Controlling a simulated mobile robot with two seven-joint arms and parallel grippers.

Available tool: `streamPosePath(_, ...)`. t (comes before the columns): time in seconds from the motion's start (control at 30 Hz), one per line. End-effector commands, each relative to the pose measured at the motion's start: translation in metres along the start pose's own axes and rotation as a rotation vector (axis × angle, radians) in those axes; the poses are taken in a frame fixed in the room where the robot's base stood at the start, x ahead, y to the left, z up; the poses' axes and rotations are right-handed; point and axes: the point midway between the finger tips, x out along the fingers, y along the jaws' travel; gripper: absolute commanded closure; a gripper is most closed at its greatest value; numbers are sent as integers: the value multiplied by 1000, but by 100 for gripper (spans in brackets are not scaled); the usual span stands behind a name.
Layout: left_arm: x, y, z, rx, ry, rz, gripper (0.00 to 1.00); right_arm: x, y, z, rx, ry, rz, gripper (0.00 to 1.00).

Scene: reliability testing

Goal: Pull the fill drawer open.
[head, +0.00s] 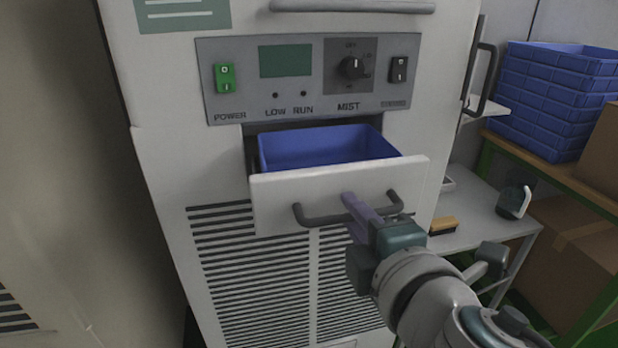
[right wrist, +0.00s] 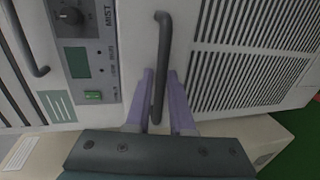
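The fill drawer (head: 335,190) stands partly out of the white machine, below the control panel. A blue bin (head: 330,150) shows inside it. The drawer's dark bar handle (head: 325,218) is on its front, and it also shows in the right wrist view (right wrist: 162,50). My right gripper (head: 352,207) is at the right part of this handle. My left gripper is in neither view.
The control panel (head: 310,75) with switches and a MIST knob is above the drawer. At right are a grey side table (head: 475,215) with a brush (head: 443,226), stacked blue crates (head: 555,95) and cardboard boxes (head: 570,255). A vented panel (head: 255,270) lies below the drawer.

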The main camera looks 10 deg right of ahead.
Motion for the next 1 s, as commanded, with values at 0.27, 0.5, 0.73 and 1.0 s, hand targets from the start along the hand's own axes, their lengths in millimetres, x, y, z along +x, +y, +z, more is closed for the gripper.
streamPosePath(0.27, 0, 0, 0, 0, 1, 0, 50, 0, 0, 0, 0, 0, 0, 73)
streamPosePath(0.5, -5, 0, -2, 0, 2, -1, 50, -25, 0, 0, 0, 0, -2, 73)
streamPosePath(0.73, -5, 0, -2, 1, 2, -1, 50, -69, -1, 0, 0, -1, -2, 73)
streamPosePath(1.0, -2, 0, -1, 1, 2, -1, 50, -97, -1, 0, 0, 0, -1, 73)
